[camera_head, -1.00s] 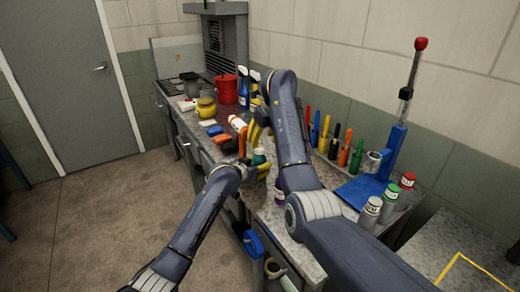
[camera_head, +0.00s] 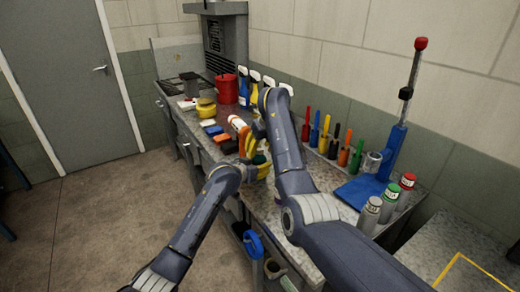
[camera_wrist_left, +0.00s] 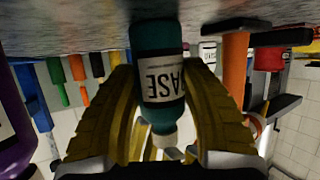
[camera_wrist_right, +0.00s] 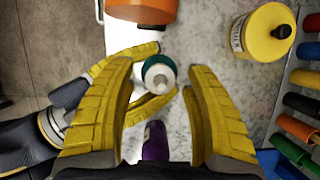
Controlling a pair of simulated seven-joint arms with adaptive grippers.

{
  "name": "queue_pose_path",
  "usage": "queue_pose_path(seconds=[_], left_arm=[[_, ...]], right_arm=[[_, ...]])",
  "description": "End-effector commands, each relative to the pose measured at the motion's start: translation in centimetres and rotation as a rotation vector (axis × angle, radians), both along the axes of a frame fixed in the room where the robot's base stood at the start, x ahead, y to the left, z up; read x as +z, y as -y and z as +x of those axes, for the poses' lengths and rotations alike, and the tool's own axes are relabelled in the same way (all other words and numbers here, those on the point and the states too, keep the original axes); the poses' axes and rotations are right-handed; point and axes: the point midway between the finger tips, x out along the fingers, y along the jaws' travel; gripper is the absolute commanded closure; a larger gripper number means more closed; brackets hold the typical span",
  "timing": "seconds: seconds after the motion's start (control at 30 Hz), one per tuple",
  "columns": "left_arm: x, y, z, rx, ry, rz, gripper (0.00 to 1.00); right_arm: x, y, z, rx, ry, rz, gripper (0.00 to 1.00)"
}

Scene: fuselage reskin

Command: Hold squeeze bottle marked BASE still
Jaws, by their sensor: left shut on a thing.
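The teal squeeze bottle marked BASE (camera_wrist_left: 157,75) stands on the bench, its label upside down in the left wrist view. My left gripper (camera_wrist_left: 160,125) is shut on it, with a yellow finger on each side. In the right wrist view the bottle's teal top and pale cap (camera_wrist_right: 159,74) show between the fingers of my left gripper (camera_wrist_right: 150,80), which comes in from the left. My right gripper (camera_wrist_right: 160,105) is open above the bottle, its fingers apart on either side and not visibly touching it. In the head view the arms partly hide the bottle (camera_head: 261,158).
A purple bottle (camera_wrist_right: 155,141) stands close to the BASE bottle. An orange object (camera_wrist_right: 140,10) and a yellow container (camera_wrist_right: 264,34) are nearby. Coloured tool handles (camera_head: 315,130) line the wall side. A blue stand (camera_head: 367,190) and several capped cans are at the right.

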Motion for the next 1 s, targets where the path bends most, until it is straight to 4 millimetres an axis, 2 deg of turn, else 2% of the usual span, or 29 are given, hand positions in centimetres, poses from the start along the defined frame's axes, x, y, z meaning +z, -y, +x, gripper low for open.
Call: queue_pose_path(seconds=[0.03,0.43,0.77,1.0], left_arm=[[-0.03,-0.01,-0.01,0.0,0.0,0.0,0.91],[-0.02,-0.01,0.0,0.0,0.0,0.0,0.91],[-0.01,-0.05,0.02,0.001,0.0,0.0,0.91],[0.0,-0.08,0.04,0.001,0.0,0.0,0.91]], right_arm=[[0.01,-0.01,-0.01,0.0,0.0,0.0,0.55],[0.02,0.0,-0.01,0.0,0.0,0.0,1.0],[0.0,-0.03,-0.03,-0.006,-0.001,0.0,1.0],[0.03,-0.21,-0.07,-0.089,-0.001,0.001,1.0]])
